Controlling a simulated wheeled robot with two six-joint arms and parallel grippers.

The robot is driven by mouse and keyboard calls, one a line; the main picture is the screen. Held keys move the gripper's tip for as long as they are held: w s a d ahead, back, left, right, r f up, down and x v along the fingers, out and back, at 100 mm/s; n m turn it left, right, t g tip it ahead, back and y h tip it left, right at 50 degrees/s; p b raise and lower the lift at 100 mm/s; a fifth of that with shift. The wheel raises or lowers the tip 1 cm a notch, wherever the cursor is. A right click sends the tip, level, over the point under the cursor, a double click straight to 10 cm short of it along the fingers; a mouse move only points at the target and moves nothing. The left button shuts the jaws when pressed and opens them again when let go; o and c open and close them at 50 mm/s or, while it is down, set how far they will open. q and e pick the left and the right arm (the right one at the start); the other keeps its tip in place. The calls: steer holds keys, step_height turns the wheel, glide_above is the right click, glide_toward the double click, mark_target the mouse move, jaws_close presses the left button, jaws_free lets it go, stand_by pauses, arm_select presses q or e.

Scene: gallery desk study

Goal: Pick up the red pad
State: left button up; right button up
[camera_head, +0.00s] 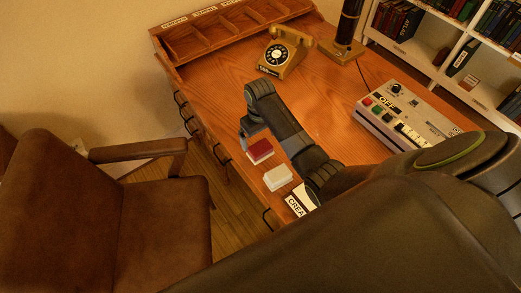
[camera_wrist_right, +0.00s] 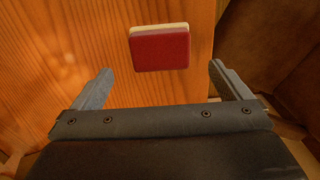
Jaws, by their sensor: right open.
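The red pad (camera_head: 260,151) is a small block with a red top and a pale layer, lying near the desk's front edge. It also shows in the right wrist view (camera_wrist_right: 160,49), ahead of the fingertips. My right gripper (camera_wrist_right: 162,80) is open and empty, with one finger either side of the pad's line and the pad beyond the tips. In the head view, my right arm reaches over the desk and its gripper (camera_head: 249,127) is just behind the pad, partly hidden by the wrist. My left gripper is not in view.
A white pad (camera_head: 278,178) and a card with lettering (camera_head: 300,201) lie in line with the red pad. A telephone (camera_head: 285,53), a lamp base (camera_head: 342,49) and a grey button console (camera_head: 405,115) stand farther back. A brown armchair (camera_head: 150,190) is beside the desk's front.

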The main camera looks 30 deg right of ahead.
mark_target(260, 147)
steer(key=shift+s+f+p, duration=0.2)
steer(key=shift+f+p, duration=0.3)
steer(key=shift+f, duration=2.6)
steer(key=c, duration=1.1)
steer(key=shift+r, duration=0.15)
step_height(260, 147, up, 10)
steer(key=shift+f+b, duration=0.1)
steer(key=shift+b, duration=0.25)
steer(key=o, duration=0.3)
steer(key=shift+c, duration=0.9)
